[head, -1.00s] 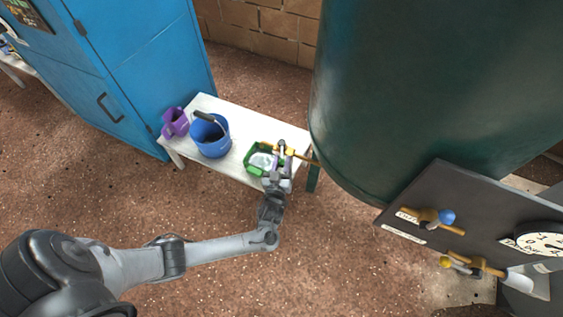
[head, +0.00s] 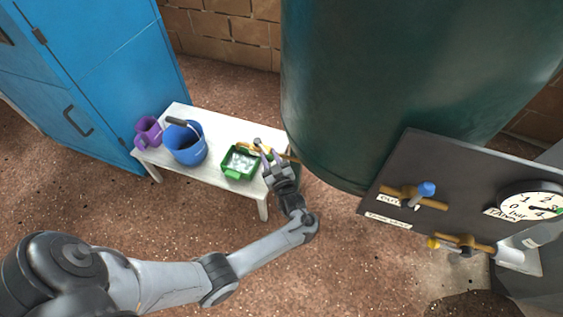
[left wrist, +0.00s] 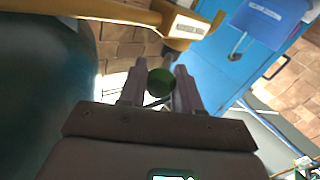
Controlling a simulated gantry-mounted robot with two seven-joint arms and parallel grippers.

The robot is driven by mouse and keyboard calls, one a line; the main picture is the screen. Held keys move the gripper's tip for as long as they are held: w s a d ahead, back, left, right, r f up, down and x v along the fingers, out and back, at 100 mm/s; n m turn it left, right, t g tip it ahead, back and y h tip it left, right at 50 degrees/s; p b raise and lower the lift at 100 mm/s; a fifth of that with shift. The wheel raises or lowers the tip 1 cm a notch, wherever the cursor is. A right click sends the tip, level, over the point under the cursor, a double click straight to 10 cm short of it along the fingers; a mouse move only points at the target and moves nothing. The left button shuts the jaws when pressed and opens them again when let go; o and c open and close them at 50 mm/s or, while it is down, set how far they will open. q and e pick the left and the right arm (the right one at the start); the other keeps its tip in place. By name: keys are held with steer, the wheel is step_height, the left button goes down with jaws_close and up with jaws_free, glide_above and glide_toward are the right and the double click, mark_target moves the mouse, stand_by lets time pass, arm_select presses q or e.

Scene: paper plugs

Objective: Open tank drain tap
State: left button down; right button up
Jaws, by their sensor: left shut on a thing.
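The tall dark green tank (head: 410,75) stands at the back centre. Its brass drain tap (head: 289,158) sticks out at its lower left, over the bench, and mostly hides behind my gripper. In the left wrist view the brass tap body (left wrist: 95,10) runs across the top and bears a white label (left wrist: 188,27). A round dark green knob, apparently the tap's handle end (left wrist: 160,82), sits between my two fingers. My left gripper (head: 264,152) is shut on this green handle. My right gripper is not in view.
A white bench (head: 213,184) holds a purple jug (head: 148,132), a blue bucket (head: 186,146) and a green tub (head: 239,163) under the tap. A blue cabinet (head: 90,75) stands left. A dark panel (head: 395,172) with taps and a gauge (head: 533,204) stands right.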

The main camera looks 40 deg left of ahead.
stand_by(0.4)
arm_select(q)
steer(key=c, duration=0.8)
jaws_free()
